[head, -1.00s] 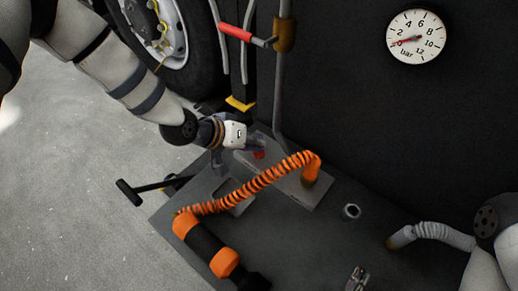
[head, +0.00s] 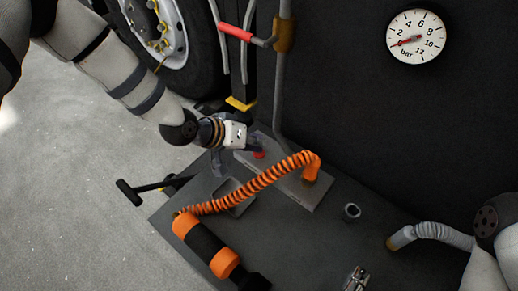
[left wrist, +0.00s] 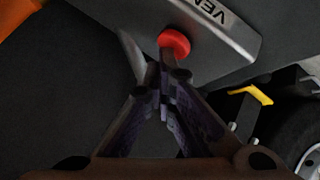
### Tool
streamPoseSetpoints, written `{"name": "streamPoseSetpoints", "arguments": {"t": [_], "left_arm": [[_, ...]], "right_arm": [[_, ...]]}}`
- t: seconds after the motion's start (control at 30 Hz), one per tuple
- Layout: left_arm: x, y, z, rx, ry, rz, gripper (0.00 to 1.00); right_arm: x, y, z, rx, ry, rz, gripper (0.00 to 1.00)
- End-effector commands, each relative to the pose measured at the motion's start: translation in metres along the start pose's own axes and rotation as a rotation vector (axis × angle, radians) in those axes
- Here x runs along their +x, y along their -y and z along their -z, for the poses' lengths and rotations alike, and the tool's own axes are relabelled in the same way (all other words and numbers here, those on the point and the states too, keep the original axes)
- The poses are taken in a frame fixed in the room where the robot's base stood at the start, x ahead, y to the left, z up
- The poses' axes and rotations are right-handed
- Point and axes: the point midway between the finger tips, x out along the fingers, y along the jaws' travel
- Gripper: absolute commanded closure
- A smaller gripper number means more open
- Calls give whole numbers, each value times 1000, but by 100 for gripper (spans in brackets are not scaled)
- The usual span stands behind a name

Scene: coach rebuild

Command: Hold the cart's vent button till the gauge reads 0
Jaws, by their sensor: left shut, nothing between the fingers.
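The red vent button (head: 258,154) sits on a grey block (head: 306,196) on the cart top (head: 300,235). My left gripper (head: 247,147) is shut and empty at the button. In the left wrist view, its fingertips (left wrist: 164,72) meet the lower edge of the red button (left wrist: 174,43), beside part of the word VENT; whether they press it down I cannot tell. The round white gauge (head: 416,36) on the dark wall has its red needle at the low end of the scale, around the 0 mark.
An orange coiled hose (head: 250,188) crosses the cart close by my left gripper, leading to an orange and black handle (head: 205,245). A grey pipe (head: 280,100) and a red-gripped lever (head: 236,32) stand behind. A wheel (head: 165,35) is at upper left.

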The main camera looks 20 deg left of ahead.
Motion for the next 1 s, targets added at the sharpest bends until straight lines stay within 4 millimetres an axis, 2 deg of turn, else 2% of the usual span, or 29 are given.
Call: {"name": "streamPoseSetpoints", "arguments": {"t": [0.2, 0.5, 0.87, 1.0], "left_arm": [[-1, -1, 1, 0, 1, 1, 100], [-14, -10, 11, 0, -2, 0, 100], [-14, -10, 10, 0, 0, 0, 100], [-22, -16, 17, 1, -2, -1, 100]], "right_arm": [[-2, 0, 0, 0, -2, 0, 51], [-15, 0, 0, 0, -22, 1, 51], [-15, 0, 0, 0, -23, 1, 51], [-23, 0, -1, 0, -36, 1, 51]]}}
